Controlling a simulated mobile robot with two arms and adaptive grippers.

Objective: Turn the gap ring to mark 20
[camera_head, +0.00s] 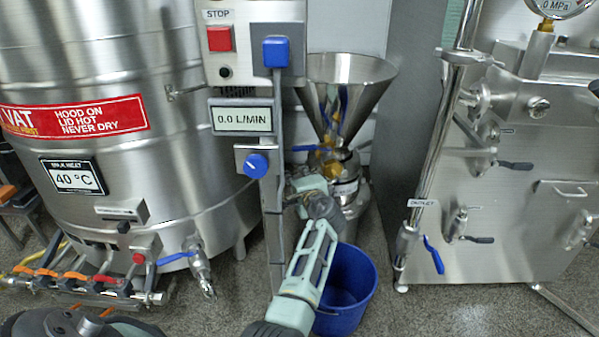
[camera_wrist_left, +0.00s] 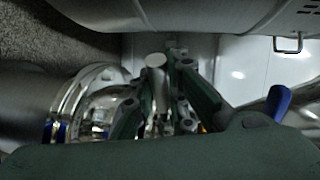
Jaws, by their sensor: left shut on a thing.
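The colloid mill stands in the middle of the head view, with a steel hopper (camera_head: 345,90) over a steel body (camera_head: 350,190) and brass fittings at its neck. My left gripper (camera_head: 300,185) is at the mill's neck, below the hopper; its own wrist and arm hide part of it. In the left wrist view, the left gripper's fingers (camera_wrist_left: 160,95) are closed around a pale metal rod (camera_wrist_left: 156,62) with a round end. A shiny curved steel part (camera_wrist_left: 95,95) lies just left of the fingers. The gap ring's scale and mark 20 cannot be read. My right gripper is not in view.
A control post with a 0.0 L/MIN display (camera_head: 242,119) stands left of the mill. A blue bucket (camera_head: 350,285) is on the floor below. A large steel vat (camera_head: 100,190) is at left, a steel machine (camera_head: 500,220) with levers at right.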

